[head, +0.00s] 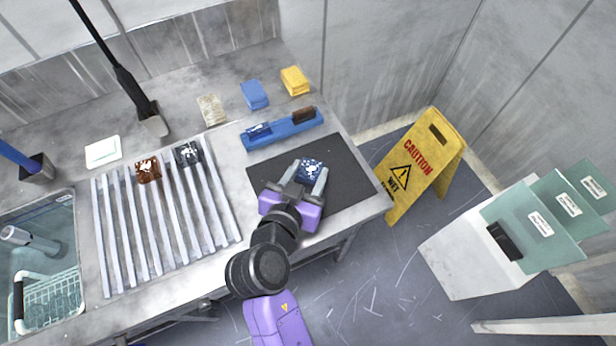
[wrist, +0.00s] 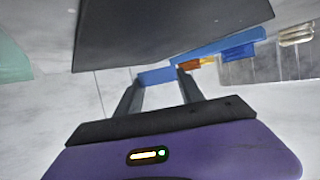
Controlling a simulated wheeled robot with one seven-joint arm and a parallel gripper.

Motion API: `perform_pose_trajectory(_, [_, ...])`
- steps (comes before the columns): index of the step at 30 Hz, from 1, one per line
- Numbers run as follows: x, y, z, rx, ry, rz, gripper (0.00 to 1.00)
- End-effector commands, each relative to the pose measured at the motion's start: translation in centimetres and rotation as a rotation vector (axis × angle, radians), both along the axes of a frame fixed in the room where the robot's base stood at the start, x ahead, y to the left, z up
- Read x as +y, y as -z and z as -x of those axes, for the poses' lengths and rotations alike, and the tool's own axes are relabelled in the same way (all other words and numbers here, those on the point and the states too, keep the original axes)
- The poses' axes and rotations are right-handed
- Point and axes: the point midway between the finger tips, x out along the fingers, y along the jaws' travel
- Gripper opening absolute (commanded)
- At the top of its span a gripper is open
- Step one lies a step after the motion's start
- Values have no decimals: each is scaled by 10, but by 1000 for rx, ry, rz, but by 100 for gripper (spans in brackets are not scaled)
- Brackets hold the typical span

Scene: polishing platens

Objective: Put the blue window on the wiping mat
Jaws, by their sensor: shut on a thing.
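My gripper (head: 306,184) is shut on the blue window (head: 312,168), a small dark blue square with pale speckles. In the head view the window appears over the black wiping mat (head: 345,186), near its middle. In the wrist view the window (wrist: 157,77) is a thin blue edge between the fingertips, and the mat (wrist: 170,30) shows as a dark sheet at the top. I cannot tell whether the window touches the mat. My gripper hides the mat's near left part.
A blue tray (head: 271,140) with a blue and a brown block lies behind the mat. A slatted rack (head: 165,230) on the left holds a brown and a black piece. Sponges (head: 254,95) lie behind. A yellow caution sign (head: 424,168) stands right of the table.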

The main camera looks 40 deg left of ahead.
Motion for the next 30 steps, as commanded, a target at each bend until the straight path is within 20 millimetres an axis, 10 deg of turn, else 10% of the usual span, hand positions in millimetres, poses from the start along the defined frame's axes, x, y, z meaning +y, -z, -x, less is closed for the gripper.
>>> perform_pose_trajectory(19, [0,31,0,-1,1,0,0])
perform_pose_trajectory(20, [0,30,0,0,1,0,51])
perform_pose_trajectory(21, [0,30,0,0,1,0,59])
perform_pose_trajectory(30, [0,30,0,0,1,0,67])
